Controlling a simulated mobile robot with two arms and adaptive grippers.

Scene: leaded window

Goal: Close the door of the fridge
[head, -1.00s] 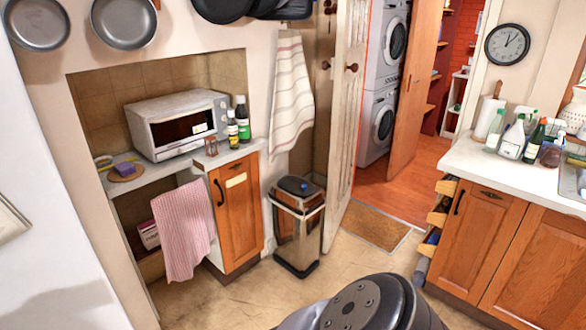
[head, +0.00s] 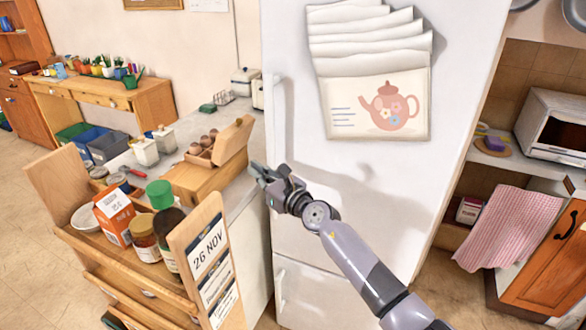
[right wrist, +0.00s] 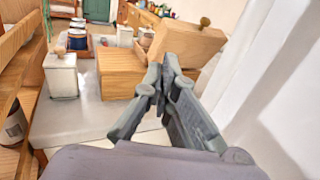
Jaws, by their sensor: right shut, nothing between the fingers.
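The white fridge (head: 390,190) stands in the middle of the head view, with a teapot picture and papers on its front. Its upper door has a vertical handle (head: 280,115) at the left edge; a lower door (head: 310,295) sits beneath it. The upper door looks about flush, but I cannot tell whether it is fully closed. My right gripper (head: 262,178) is shut and empty at the door's left edge, below the handle; touching or apart is unclear. In the right wrist view, its fingers (right wrist: 166,68) meet beside a white surface (right wrist: 275,100) on the right. My left gripper is out of view.
A wooden rack (head: 130,265) holds a carton and bottles. A microwave (head: 555,125) stands in the alcove at right. Floor shows at far left.

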